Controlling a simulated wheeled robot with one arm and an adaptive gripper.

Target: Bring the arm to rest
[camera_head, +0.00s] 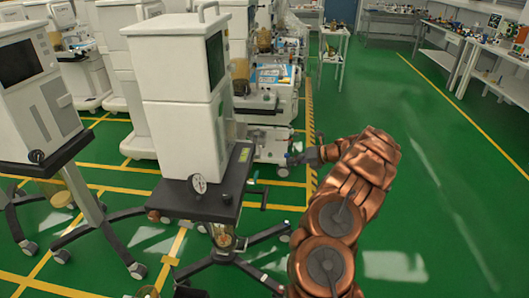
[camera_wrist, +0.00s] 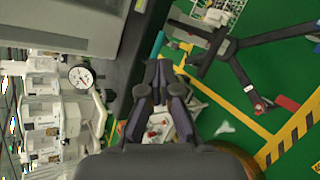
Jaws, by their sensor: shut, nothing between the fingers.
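My arm is copper-coloured and reaches forward from the bottom right of the head view, over the green floor. My gripper (camera_head: 298,160) is at its far end, pointing left toward the white anaesthesia cart (camera_head: 178,120) and partly hidden by my wrist. In the wrist view my dark gripper (camera_wrist: 158,75) has its fingertips together and holds nothing. It is beside the cart's dark base shelf, apparently apart from it.
A round gauge (camera_head: 199,184) sits on the cart's dark shelf (camera_head: 205,200); it also shows in the wrist view (camera_wrist: 81,77). Wheeled legs spread over the floor. Another cart (camera_head: 45,95) stands left. Open green floor (camera_head: 430,170) lies right, before benches (camera_head: 490,65).

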